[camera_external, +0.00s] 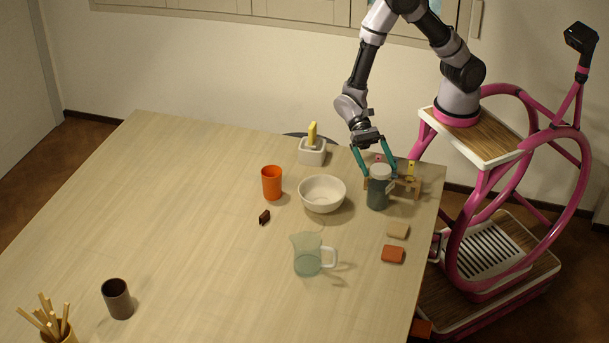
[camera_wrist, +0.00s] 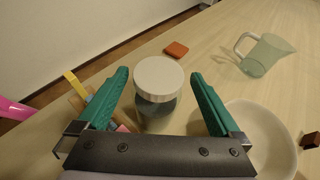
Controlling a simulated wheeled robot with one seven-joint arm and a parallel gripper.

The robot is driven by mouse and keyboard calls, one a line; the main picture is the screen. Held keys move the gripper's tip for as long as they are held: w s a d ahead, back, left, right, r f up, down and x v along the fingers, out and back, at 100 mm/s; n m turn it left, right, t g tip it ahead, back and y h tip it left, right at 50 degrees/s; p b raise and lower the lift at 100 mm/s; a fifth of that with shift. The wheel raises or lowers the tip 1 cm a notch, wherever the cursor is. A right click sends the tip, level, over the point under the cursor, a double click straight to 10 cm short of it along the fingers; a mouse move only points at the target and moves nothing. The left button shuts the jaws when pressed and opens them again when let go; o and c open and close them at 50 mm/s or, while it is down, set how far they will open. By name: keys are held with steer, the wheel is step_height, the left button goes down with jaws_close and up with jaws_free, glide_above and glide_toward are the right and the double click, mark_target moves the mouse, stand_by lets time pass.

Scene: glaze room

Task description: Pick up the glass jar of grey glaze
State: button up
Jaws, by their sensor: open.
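The glass jar of grey glaze (camera_external: 378,190) has a pale lid and stands upright near the right end of the table. In the wrist view the jar (camera_wrist: 157,90) shows its white lid and glass side between my two green fingers. My gripper (camera_external: 374,170) is open just above and around the jar's lid. In the wrist view my gripper (camera_wrist: 160,82) has a finger on each side of the jar, with gaps between, so it holds nothing. The lower part of the jar is hidden by the gripper body in the wrist view.
A white bowl (camera_external: 322,207) stands close left of the jar. A small wooden rack (camera_external: 404,190) with coloured tools is just behind it. An orange cup (camera_external: 271,188) is further left.

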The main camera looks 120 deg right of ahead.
mark_target(381, 170)
steer(key=x, duration=0.5)
steer(key=shift+a+r, duration=0.1)
steer(key=shift+r, duration=0.05)
jaws_close()
